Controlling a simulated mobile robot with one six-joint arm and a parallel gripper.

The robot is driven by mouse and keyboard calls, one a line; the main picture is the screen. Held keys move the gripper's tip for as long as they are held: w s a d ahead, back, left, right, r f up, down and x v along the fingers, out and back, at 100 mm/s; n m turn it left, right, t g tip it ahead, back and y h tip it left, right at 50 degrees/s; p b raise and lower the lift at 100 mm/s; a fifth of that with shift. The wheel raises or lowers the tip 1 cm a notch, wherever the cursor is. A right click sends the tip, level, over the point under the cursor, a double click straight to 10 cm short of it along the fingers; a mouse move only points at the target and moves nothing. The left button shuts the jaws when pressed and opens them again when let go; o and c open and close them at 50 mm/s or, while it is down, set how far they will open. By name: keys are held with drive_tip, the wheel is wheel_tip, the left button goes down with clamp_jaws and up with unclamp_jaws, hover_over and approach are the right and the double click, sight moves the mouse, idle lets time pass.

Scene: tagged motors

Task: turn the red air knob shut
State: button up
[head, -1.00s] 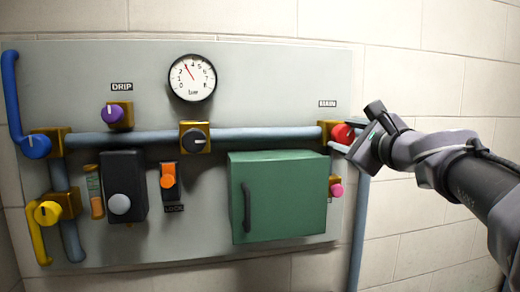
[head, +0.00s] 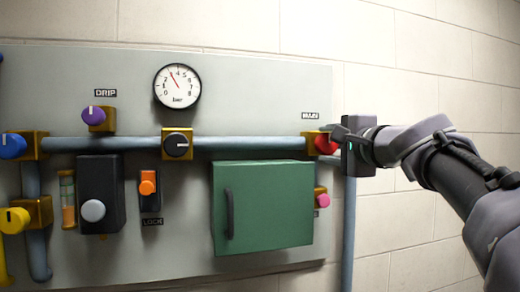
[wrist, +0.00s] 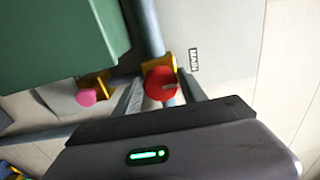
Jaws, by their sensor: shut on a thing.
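The red knob (head: 325,144) sits on a brass valve block (head: 310,142) at the right end of the horizontal pipe, under a small label plate (head: 310,116). My gripper (head: 338,139) reaches in from the right and is shut on the red knob. In the wrist view the red knob (wrist: 161,83) lies between the two grey fingers (wrist: 160,95), with a grey pointer mark on its face. The fingers partly hide the knob in the head view.
A green box (head: 275,205) with a dark handle juts from the panel below left of the knob. A pink knob (head: 323,200) is just below. A pressure gauge (head: 177,86) reads about 3 to 4. A vertical pipe (head: 348,235) runs down at right.

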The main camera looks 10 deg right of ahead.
drive_tip(key=shift+r, duration=0.25)
drive_tip(key=o, duration=1.1)
drive_tip(key=shift+o, duration=1.2)
drive_tip(key=shift+w+d+f, duration=0.1)
drive_tip(key=shift+w+f, duration=0.05)
drive_tip(key=shift+w, duration=0.1)
drive_tip(key=shift+s+f, duration=0.15)
drive_tip(key=shift+s, duration=0.05)
